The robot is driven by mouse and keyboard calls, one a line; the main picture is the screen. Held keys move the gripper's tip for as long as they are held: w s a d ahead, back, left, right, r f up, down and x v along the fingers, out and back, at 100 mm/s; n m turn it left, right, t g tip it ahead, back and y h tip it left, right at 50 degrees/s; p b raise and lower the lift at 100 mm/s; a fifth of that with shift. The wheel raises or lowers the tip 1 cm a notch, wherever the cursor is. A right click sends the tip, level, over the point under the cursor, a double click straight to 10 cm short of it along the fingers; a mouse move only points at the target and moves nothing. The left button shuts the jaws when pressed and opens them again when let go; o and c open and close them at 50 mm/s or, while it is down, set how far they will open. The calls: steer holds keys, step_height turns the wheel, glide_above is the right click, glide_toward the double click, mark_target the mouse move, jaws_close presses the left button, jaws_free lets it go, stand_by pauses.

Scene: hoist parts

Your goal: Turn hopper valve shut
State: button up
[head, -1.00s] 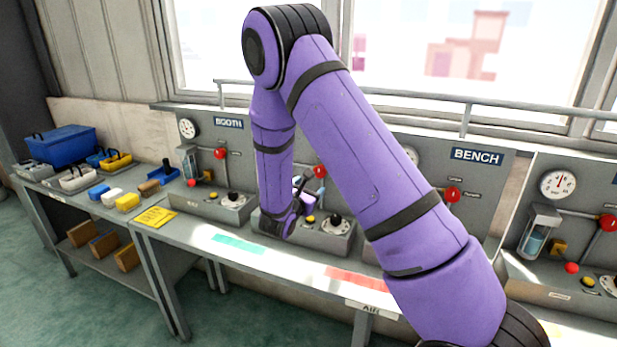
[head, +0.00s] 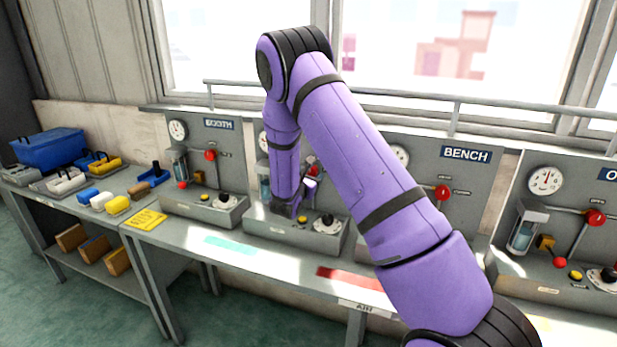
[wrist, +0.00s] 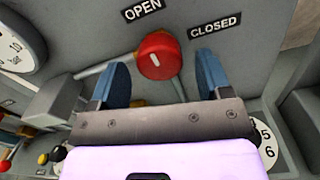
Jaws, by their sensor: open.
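In the wrist view a round red valve knob (wrist: 158,58) with a small white mark sits on a grey panel, below the OPEN label (wrist: 142,10) and the CLOSED label (wrist: 214,27). My gripper (wrist: 163,68) is open, its blue fingers on either side of the knob in the picture. I cannot tell if either finger touches it. In the head view my gripper (head: 309,187) is at the panel between BOOTH and BENCH, partly covering that red knob (head: 313,166). My arm hides this panel's name.
A dial gauge (wrist: 14,45) is left of the knob in the wrist view. The BOOTH (head: 219,124) and BENCH (head: 466,154) panels carry similar red knobs. A side bench at left holds a blue box (head: 48,149) and coloured blocks. A rail (head: 400,105) runs behind the panels.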

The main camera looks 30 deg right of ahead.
steer(key=c, duration=0.9)
steer(key=shift+m, duration=0.4)
steer(key=m, duration=0.3)
steer(key=shift+w+m, duration=0.1)
steer(key=shift+m, duration=0.3)
steer(key=m, duration=0.4)
steer(key=shift+m, duration=0.3)
steer(key=m, duration=0.4)
steer(key=shift+r, duration=0.1)
steer(key=m, duration=0.4)
steer(key=shift+a+m, duration=0.1)
steer(key=shift+m, duration=0.2)
